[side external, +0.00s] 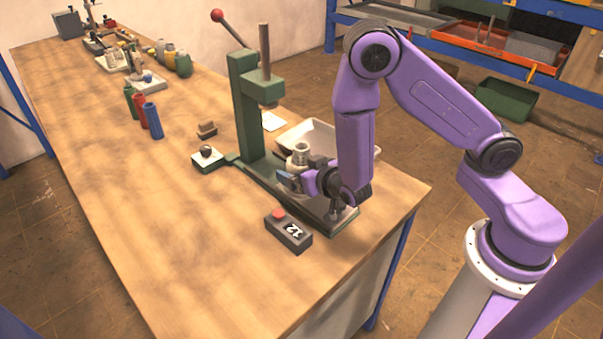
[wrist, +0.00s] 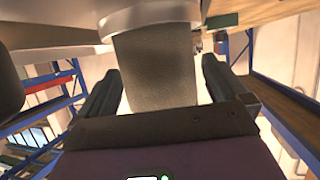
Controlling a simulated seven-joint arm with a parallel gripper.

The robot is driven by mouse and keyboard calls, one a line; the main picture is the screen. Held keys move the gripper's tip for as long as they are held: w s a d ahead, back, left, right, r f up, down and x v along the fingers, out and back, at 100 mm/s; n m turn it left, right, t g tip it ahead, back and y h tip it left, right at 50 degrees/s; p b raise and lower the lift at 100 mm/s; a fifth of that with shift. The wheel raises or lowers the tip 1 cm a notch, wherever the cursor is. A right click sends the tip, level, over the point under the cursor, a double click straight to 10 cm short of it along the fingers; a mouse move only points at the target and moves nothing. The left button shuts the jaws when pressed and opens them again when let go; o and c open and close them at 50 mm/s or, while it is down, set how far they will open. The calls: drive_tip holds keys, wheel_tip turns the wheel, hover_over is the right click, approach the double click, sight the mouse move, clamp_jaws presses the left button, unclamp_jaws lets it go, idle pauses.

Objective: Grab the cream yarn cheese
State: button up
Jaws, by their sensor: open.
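The cream yarn cheese (side external: 300,153) is a pale, spool-like piece with a wider flange, standing at the green press in the side view. My gripper (side external: 290,180) is low over the press base, just in front of and below the top of this piece. In the wrist view, a greyish tapered cylinder (wrist: 155,70), which looks like the yarn cheese, fills the space between the two dark fingers, with a wider rim above it. My gripper (wrist: 160,78) is open, with a finger on each side; narrow gaps show beside the cylinder. Its lower part is hidden by the gripper.
The green press (side external: 247,100) with a red-knobbed lever stands close left of my gripper. A white tray (side external: 325,135) lies behind it. A grey button box (side external: 289,231) marked 12 sits in front. Green, red and blue bottles (side external: 152,120) stand farther left. The front-left tabletop is clear.

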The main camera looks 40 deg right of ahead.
drive_tip(key=c, duration=1.1)
drive_tip(key=shift+r, duration=0.1)
